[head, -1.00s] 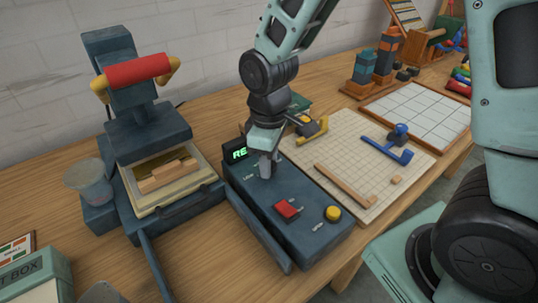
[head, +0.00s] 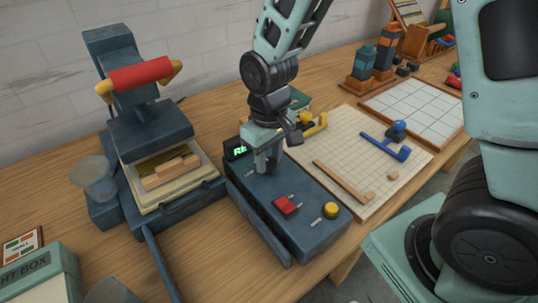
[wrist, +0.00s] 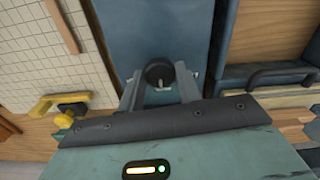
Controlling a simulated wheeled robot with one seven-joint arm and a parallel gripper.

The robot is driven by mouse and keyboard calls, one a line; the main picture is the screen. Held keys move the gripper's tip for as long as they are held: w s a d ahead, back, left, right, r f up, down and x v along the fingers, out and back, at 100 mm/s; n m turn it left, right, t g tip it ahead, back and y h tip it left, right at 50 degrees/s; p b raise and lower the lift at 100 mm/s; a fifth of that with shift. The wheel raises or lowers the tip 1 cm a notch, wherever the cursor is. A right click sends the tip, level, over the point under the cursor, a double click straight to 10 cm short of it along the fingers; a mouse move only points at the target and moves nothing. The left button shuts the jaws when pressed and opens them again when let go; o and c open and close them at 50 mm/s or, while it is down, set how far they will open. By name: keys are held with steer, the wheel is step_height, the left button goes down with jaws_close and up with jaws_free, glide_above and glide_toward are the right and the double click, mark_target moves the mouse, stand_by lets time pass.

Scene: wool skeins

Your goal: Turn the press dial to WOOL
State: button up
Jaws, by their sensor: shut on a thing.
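The blue control box (head: 310,222) stands on the wooden table in the head view. It carries a red switch (head: 287,205), a yellow button (head: 331,210) and a small display (head: 237,149) with green letters starting "RE", the rest hidden by my arm. My gripper (head: 266,168) points down onto the box's back part. In the wrist view the dark round dial (wrist: 159,72), with a pale mark, sits between the two fingers of my gripper (wrist: 160,86), which is shut on it. The dial is hidden in the head view, and I cannot read which setting it points to.
A press (head: 150,130) with a red handle stands left of the box. A gridded board (head: 345,150) with a blue tool (head: 385,147), a yellow tool (head: 315,125) and wooden strips lies to the right. A box (head: 38,270) and cups fill the front left.

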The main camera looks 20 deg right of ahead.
mark_target(269, 162)
steer(key=o, duration=1)
step_height(269, 162, up, 17)
steer(key=shift+r+p, duration=0.2)
steer(key=shift+p, duration=0.25)
steer(key=s+a+f+n, duration=0.2)
steer(key=s+a+f, duration=0.1)
steer(key=s, duration=0.5)
steer(key=s+a+f+n, duration=0.1)
steer(key=s+a+f, duration=0.1)
steer(key=s, duration=0.7)
steer(key=shift+s+a+f+n+y, duration=0.15)
steer(key=shift+a+f+n+y, duration=0.2)
steer(key=shift+f, duration=0.3)
